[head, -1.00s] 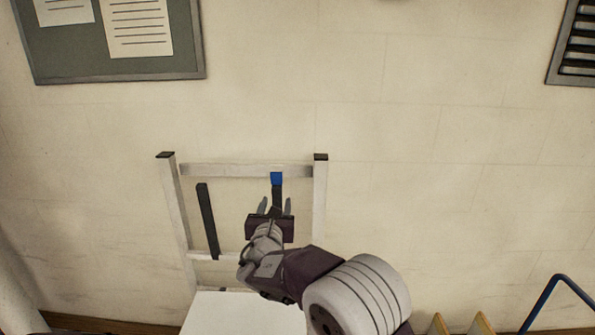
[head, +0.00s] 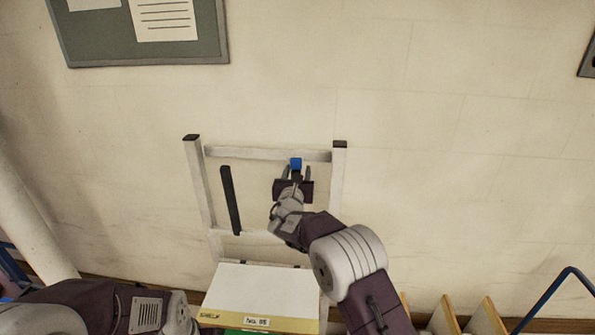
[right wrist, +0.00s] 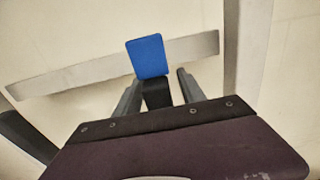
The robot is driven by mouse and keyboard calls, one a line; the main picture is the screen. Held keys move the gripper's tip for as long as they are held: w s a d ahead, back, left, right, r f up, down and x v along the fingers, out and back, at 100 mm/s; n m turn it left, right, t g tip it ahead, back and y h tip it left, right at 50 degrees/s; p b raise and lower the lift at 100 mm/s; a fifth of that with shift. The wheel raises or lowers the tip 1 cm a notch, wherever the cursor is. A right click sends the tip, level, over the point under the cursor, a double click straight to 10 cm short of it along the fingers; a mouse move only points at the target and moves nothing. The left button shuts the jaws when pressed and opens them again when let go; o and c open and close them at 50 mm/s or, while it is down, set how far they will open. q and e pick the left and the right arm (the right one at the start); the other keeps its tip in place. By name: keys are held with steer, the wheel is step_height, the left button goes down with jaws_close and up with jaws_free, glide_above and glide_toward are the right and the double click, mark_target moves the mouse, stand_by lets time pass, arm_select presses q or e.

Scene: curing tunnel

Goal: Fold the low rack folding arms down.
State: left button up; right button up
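The low rack (head: 200,190) is a pale metal frame with dark caps against the wall. Its left folding arm (head: 231,200) is a dark bar standing nearly upright, with no blue tip showing. Its right folding arm (right wrist: 157,93) is dark with a blue tip (head: 296,163) and also stands up. My right gripper (head: 295,174) is at the right folding arm, its fingers open on either side just below the blue tip; in the right wrist view (right wrist: 160,85) gaps show between fingers and bar. My left arm (head: 100,308) enters at the lower left; its gripper fingers are not visible.
A white-topped box (head: 262,285) with a yellow front edge and labels stands below the rack. Wooden slats (head: 487,315) and a blue tube (head: 545,295) are at the lower right. A notice board (head: 140,45) hangs above. The wall between is clear.

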jaws_close()
steer(key=shift+f, duration=0.15)
stand_by(1.1)
